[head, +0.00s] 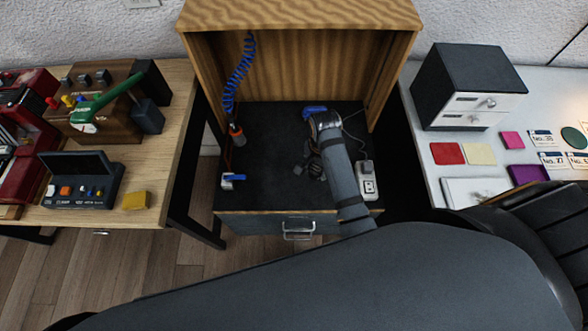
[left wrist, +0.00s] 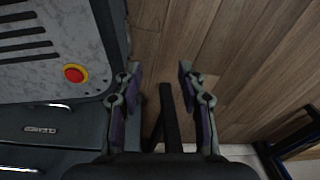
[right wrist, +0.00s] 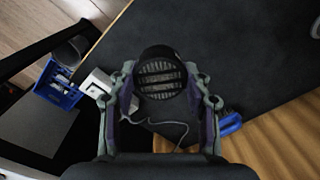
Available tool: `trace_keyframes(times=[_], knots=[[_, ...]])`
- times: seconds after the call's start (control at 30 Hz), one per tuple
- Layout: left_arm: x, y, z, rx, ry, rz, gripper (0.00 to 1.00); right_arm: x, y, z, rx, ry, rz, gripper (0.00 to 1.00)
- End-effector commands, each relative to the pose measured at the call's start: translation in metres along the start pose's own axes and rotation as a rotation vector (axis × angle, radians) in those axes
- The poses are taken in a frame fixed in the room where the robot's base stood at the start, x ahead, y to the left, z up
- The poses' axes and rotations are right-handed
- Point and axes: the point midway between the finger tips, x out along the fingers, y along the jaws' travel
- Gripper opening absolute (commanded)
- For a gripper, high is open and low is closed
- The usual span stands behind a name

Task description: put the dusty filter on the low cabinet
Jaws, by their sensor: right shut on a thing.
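The dusty filter (right wrist: 160,78), a round black piece with a pale slatted grille, sits between the fingers of my right gripper (right wrist: 160,100) in the right wrist view. The gripper is shut on it. In the head view my right gripper (head: 316,168) is over the black top of the low cabinet (head: 265,185); the filter cannot be made out there. The dark cabinet top (right wrist: 225,60) lies beneath the filter; I cannot tell whether they touch. My left gripper (left wrist: 160,75) is open and empty above the wooden floor.
A white socket box (head: 368,185) stands at the cabinet's right front, and a blue-and-white item (head: 232,181) at its left front. A blue object (head: 314,110) lies near my right wrist. A wooden hood (head: 300,15) encloses the back.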

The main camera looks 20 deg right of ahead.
Motion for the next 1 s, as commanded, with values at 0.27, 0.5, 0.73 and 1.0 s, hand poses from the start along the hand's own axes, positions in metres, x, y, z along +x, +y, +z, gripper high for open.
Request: trace_keyframes(times=[0.27, 0.5, 0.73, 1.0], knots=[[0.031, -0.003, -0.005, 0.002, 0.012, -0.006, 0.4, 0.017, 0.025, 0.015, 0.807, 0.0, -0.002, 0.2], [0.033, -0.004, -0.014, 0.002, 0.027, -0.008, 0.4, 0.016, 0.032, 0.018, 1.021, 0.0, -0.001, 0.2], [0.038, -0.004, -0.011, 0.003, 0.023, -0.008, 0.4, 0.029, 0.003, 0.009, 1.02, 0.001, -0.002, 0.2], [0.056, -0.003, -0.005, 0.003, 0.016, -0.008, 0.4, 0.073, -0.067, -0.011, 1.018, 0.001, 0.001, 0.2]])
